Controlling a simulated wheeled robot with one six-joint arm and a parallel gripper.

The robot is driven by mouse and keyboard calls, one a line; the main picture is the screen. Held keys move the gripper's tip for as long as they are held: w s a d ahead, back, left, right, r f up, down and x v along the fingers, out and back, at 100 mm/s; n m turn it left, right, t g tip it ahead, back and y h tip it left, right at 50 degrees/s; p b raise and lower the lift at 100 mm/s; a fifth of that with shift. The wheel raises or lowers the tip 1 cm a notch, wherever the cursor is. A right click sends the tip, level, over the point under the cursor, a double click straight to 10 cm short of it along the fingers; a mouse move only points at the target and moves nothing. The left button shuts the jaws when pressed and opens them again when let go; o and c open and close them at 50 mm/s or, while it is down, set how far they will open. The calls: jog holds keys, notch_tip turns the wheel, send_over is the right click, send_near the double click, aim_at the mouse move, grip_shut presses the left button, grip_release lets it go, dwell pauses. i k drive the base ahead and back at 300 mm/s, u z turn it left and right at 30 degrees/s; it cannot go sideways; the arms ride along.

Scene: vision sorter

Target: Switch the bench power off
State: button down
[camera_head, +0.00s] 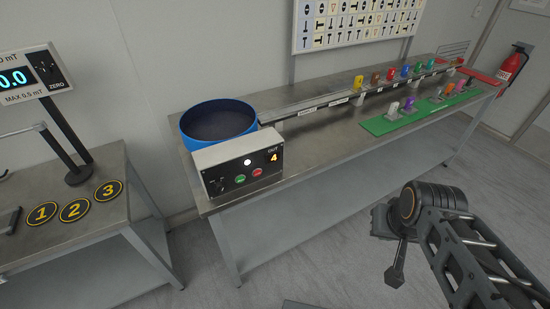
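A control box (215,160) with a pale top and dark front panel stands at the near left end of the long metal bench. Its panel has a small dark switch or knob (221,186) at the left, whose position is too small to read. It also has a lit white lamp (247,162), a green button (241,182), a red button (257,173) and an orange display (274,157) reading 4 under "OUT". My gripper (394,277) appears as a dark part hanging at the lower right, in front of the bench and well apart from the box. Its fingers cannot be made out.
A blue round tub (190,131) stands behind the box. A rail (335,105) and a green mat (378,126) with several coloured pieces lie along the bench (320,160). Another table (90,220) with numbered discs is at left. Open floor (320,265) lies between my arm and the bench.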

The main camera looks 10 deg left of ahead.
aim_at(219, 187)
jog(key=u, duration=1.3)
